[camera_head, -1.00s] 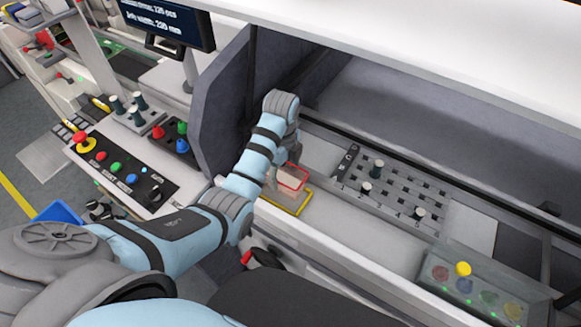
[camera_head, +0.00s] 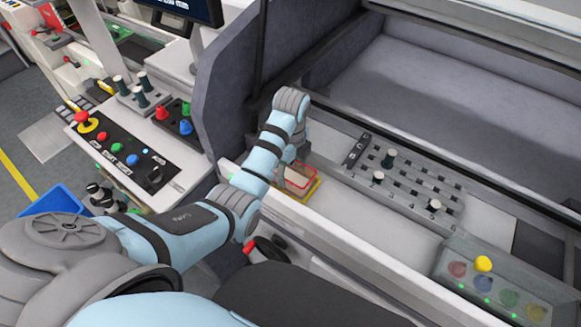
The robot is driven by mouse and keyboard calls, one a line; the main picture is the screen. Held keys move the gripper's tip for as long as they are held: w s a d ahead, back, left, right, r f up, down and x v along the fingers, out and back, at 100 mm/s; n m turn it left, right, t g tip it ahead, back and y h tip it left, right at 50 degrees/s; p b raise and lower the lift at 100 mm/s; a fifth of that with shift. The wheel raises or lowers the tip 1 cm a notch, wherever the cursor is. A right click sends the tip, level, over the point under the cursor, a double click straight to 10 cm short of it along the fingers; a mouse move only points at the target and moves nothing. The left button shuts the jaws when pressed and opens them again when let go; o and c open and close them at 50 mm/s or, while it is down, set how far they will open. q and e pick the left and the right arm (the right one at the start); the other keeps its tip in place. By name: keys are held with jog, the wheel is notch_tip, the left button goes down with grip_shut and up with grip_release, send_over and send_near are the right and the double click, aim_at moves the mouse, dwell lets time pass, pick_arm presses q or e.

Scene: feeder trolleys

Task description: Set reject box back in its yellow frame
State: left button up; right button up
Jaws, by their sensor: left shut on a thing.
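The reject box (camera_head: 301,179) is a small pale box with a red rim, near the middle of the camera_head view. The yellow frame (camera_head: 313,190) shows along the box's right and lower edges, on the light ledge. The box sits over or inside this frame; I cannot tell whether it rests fully down. My left gripper (camera_head: 290,160) is at the far side of the box, shut on it and mostly hidden behind my own blue arm. My right gripper is out of view.
A button panel (camera_head: 119,153) is at left. A tall grey side wall (camera_head: 231,100) stands close behind my arm.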

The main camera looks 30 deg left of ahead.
pick_arm(q)
jog(key=o, duration=1.2)
jog(key=shift+o, duration=0.2)
jog(key=shift+o, duration=1.2)
notch_tip(320, 180, up, 8)
jog(key=p, duration=0.6)
